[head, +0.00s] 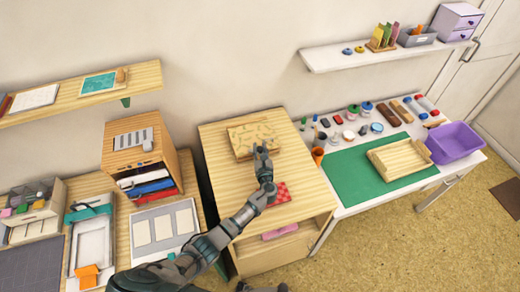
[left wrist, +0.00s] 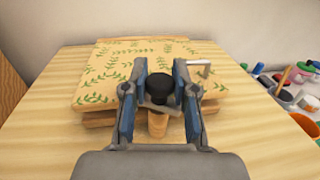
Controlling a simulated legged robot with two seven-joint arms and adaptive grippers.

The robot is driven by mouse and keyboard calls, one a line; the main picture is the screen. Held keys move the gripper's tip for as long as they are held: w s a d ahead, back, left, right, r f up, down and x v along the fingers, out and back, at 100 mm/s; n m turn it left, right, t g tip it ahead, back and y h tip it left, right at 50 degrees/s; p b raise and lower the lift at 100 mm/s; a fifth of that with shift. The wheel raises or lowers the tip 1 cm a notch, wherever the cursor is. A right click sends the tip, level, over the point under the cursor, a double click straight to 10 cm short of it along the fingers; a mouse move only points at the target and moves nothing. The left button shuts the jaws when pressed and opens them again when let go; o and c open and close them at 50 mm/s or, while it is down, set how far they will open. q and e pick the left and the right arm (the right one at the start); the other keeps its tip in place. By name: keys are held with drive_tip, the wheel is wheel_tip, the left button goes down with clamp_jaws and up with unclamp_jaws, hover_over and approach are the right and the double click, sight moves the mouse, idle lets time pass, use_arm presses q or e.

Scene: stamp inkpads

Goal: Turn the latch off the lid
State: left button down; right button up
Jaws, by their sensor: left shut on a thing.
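A wooden box with a leaf-patterned lid (head: 247,133) sits on the wooden cabinet top; the lid also shows in the left wrist view (left wrist: 125,70). My left gripper (head: 262,150) is at the box's near edge. In the left wrist view, the gripper (left wrist: 159,92) is shut on a black round knob (left wrist: 158,86). A light wooden piece (left wrist: 157,124), which looks like the latch, shows below the knob at the box's front. Its exact angle against the lid is partly hidden by the fingers. My right gripper is not in view.
A small metal rod (left wrist: 197,64) stands at the lid's right. A red checked cloth (head: 279,193) lies on the cabinet near my forearm. To the right, a white table holds a green mat (head: 352,178), a wooden tray and several small items. The cabinet top (head: 222,168) left of my arm is clear.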

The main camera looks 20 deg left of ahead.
use_arm(q)
drive_tip(key=n+g+y+b, duration=0.4)
drive_tip(key=n+y+b, duration=0.1)
drive_tip(key=y, duration=0.1)
drive_tip(key=shift+w+d+f, duration=0.1)
drive_tip(key=shift+r+n+g+y+b, duration=0.25)
drive_tip(key=shift+n+g+y+b, duration=0.55)
drive_tip(key=shift+g+b, duration=0.5)
drive_tip(key=c, duration=0.9)
unclamp_jaws()
drive_tip(key=shift+c, duration=0.2)
drive_tip(key=shift+d, duration=0.1)
drive_tip(key=v, duration=1.2)
drive_tip(key=shift+w+f, duration=0.15)
drive_tip(key=shift+f, duration=0.05)
